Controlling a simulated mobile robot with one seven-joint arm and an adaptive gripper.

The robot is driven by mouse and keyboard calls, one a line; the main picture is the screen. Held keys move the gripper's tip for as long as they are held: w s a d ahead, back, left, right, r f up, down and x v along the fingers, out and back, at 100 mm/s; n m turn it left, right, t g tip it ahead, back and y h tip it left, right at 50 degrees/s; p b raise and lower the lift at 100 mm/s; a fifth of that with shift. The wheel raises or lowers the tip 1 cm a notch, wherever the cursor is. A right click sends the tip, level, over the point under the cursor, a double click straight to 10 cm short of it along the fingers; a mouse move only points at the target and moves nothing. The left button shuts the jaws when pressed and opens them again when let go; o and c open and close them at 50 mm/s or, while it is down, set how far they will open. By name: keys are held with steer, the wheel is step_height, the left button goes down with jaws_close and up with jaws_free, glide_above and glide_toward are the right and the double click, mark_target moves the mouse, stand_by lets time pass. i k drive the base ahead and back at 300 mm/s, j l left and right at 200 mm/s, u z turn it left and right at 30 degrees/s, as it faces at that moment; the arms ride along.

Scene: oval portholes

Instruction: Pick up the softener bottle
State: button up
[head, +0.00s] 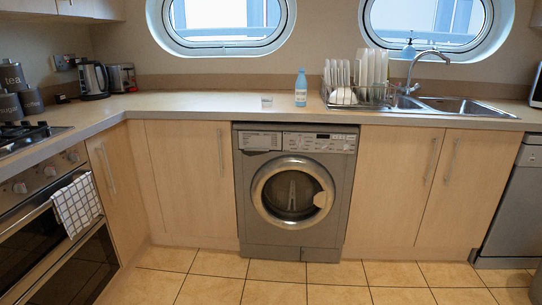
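A small light-blue bottle with a pale label, which looks like the softener bottle (301,88), stands upright on the counter (190,103) above the washing machine. A small clear cup or cap (267,101) sits to its left, apart from it. Another pale blue bottle (408,50) stands behind the sink near the tap. The label text is too small to read. My gripper is not in the head view.
A full dish rack (356,95) stands just right of the bottle, beside the sink (465,106) and tap (415,68). A kettle (93,80) and toaster (122,77) are at the left. The tiled floor before the washing machine (292,192) is clear.

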mark_target(300, 86)
steer(key=i+l, duration=0.2)
steer(key=i, duration=0.25)
steer(key=i+l+u, duration=0.1)
steer(key=i, duration=0.3)
steer(key=i+l+u, duration=0.1)
steer(key=i+l, duration=0.15)
steer(key=i, duration=0.2)
steer(key=i+l, duration=0.15)
steer(key=i, duration=0.25)
steer(key=i+l, duration=0.1)
steer(key=i, duration=0.3)
steer(key=i+l+u, duration=0.1)
steer(key=i, duration=0.5)
